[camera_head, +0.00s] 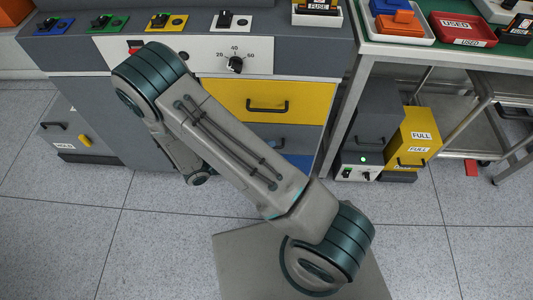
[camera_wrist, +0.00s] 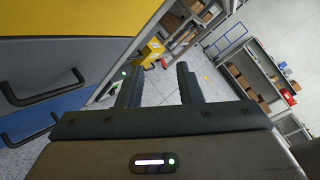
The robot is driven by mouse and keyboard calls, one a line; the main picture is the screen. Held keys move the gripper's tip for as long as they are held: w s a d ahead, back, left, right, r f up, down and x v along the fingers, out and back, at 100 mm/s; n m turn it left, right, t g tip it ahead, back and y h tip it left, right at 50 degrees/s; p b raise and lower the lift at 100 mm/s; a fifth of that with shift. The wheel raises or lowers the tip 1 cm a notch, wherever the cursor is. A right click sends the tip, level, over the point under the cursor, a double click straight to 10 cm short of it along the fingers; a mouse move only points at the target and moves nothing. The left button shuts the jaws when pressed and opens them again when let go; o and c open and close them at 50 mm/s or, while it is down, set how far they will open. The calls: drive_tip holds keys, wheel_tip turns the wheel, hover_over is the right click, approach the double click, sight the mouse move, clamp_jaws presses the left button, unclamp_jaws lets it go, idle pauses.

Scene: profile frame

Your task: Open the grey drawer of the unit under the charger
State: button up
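The drawer unit has a yellow drawer (camera_head: 305,100) on top, the grey drawer (camera_head: 304,138) below it and a blue drawer (camera_head: 301,161) at the bottom. The grey drawer looks shut, and my arm covers its left part. In the wrist view the grey drawer (camera_wrist: 58,62) is at the left, with its dark bar handle (camera_wrist: 42,97). My gripper (camera_wrist: 158,78) is open and empty, its two fingers apart. It is to the right of the grey handle in that view and not touching it. My gripper is hidden behind my arm in the head view. A panel with a dial (camera_head: 236,64) sits above the drawers; I cannot tell whether it is the charger.
A green-topped bench (camera_head: 365,47) with red trays stands to the right. Under it are a grey box (camera_head: 376,110) and a yellow box marked FULL (camera_head: 412,140). A grey bin marked HOLD (camera_head: 75,130) is at the left. The floor in front of the drawers is mostly clear.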

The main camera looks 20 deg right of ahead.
drive_tip(key=a+f+n+t+y+b, duration=0.25)
drive_tip(key=f+n+t, duration=0.35)
drive_tip(key=f+n, duration=0.3)
drive_tip(key=a+f+n+t+y+b, duration=0.1)
drive_tip(key=a+f+n+t+b, duration=0.35)
drive_tip(key=f, duration=0.65)
drive_tip(key=shift+n+t, duration=0.45)
drive_tip(key=shift+n, duration=0.5)
drive_tip(key=b+x, duration=0.1)
drive_tip(key=x, duration=0.9)
drive_tip(key=s+d+b+x, duration=0.1)
drive_tip(key=x, duration=0.4)
drive_tip(key=shift+w+f+b, duration=0.1)
drive_tip(key=shift+b, duration=0.25)
clamp_jaws()
